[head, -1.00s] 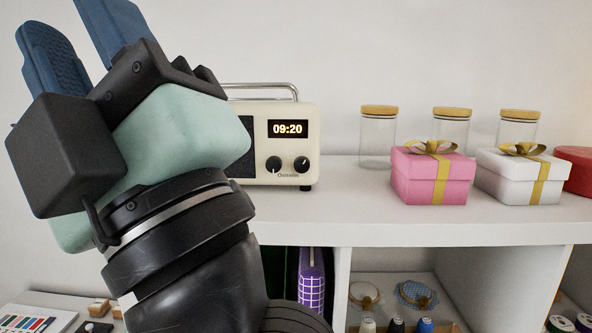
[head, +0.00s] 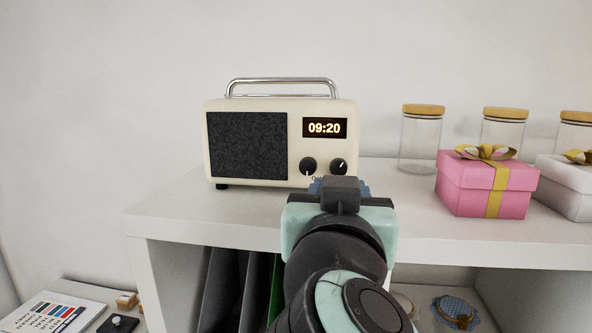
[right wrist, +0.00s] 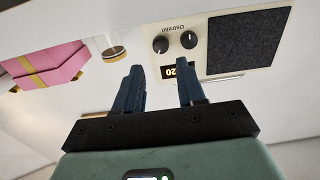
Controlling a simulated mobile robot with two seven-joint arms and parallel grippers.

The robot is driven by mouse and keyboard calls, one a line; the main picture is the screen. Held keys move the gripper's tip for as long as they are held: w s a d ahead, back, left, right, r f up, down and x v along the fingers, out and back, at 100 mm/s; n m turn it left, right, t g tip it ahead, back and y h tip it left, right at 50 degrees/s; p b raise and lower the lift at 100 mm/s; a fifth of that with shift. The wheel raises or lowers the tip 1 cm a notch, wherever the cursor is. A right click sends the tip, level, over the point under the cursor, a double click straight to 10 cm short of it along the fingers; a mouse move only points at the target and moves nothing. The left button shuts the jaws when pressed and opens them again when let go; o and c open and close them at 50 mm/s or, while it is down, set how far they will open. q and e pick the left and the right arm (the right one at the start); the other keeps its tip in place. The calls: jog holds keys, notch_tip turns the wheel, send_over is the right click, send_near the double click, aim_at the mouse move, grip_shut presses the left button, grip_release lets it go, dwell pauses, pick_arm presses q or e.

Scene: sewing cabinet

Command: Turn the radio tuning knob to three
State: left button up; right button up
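A cream radio (head: 216,150) stands on the white shelf, with a dark speaker panel and a display (head: 324,128) reading 09:20. It has two black knobs, a left one (head: 308,166) and a right one (head: 339,167); I cannot tell which is for tuning. The left knob's mark points down, the right one's up and right. My right gripper (head: 340,186) points at the radio from just below the knobs in the head view. In the right wrist view the radio (right wrist: 279,40) appears upside down, and my fingers (right wrist: 160,72) are apart, empty and clear of the knobs. My left gripper is not in view.
Right of the radio stand glass jars with wooden lids (head: 422,140), a pink gift box (head: 487,184) and a white gift box (head: 568,188). The shelf (head: 180,213) is bare in front of the radio. Compartments below hold folders and small items.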

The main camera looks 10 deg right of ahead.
aim_at(339, 171)
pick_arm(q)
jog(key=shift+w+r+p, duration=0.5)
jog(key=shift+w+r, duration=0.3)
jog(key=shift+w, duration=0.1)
pick_arm(e)
jog(key=x, duration=0.8)
jog(key=shift+w, duration=0.2)
jog(key=shift+s, duration=0.1)
jog(key=shift+c, duration=0.4)
